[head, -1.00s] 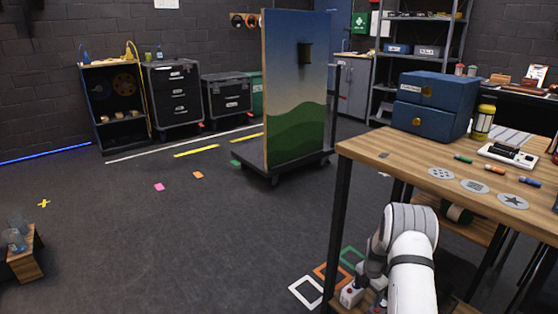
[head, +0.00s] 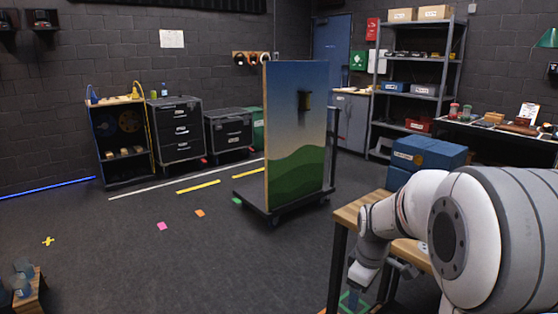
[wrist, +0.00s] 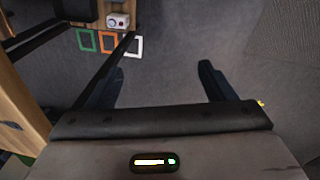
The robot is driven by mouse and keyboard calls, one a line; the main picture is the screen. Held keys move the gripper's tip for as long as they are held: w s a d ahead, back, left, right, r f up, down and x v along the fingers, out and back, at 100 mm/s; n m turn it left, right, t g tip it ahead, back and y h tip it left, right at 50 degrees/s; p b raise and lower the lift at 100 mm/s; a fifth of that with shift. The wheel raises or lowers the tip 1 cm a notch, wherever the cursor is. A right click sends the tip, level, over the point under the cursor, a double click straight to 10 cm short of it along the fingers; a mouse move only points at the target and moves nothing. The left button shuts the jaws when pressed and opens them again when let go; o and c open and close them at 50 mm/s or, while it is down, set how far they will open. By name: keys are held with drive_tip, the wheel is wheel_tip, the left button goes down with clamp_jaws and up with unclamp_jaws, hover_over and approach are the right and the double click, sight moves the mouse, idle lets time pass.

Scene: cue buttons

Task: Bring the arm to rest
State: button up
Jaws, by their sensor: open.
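My arm (head: 455,225) rises large at the right of the head view, in front of the wooden table. Its wrist bends down beside the table's left end. In the wrist view my gripper (wrist: 160,80) is open, with its two dark fingers well apart and nothing between them. Bare grey floor lies behind the fingers. In the head view the fingertips are hard to make out.
Green (wrist: 87,40), orange (wrist: 108,42) and white (wrist: 134,46) square outlines mark the floor. A painted panel on a wheeled cart (head: 297,140) stands mid-room. Floor at left is open.

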drive_tip(key=s+a+r+m+p, duration=0.2)
drive_tip(key=s+r+m+p, duration=0.2)
drive_tip(key=s+r, duration=0.4)
drive_tip(key=s+a+r+m+t+p, duration=0.1)
drive_tip(key=s+a+r+m+p, duration=0.2)
drive_tip(key=s+r+m+p, duration=0.2)
drive_tip(key=s+r+m, duration=0.1)
drive_tip(key=s+r, duration=0.2)
drive_tip(key=s, duration=0.4)
drive_tip(key=shift+r, duration=0.1)
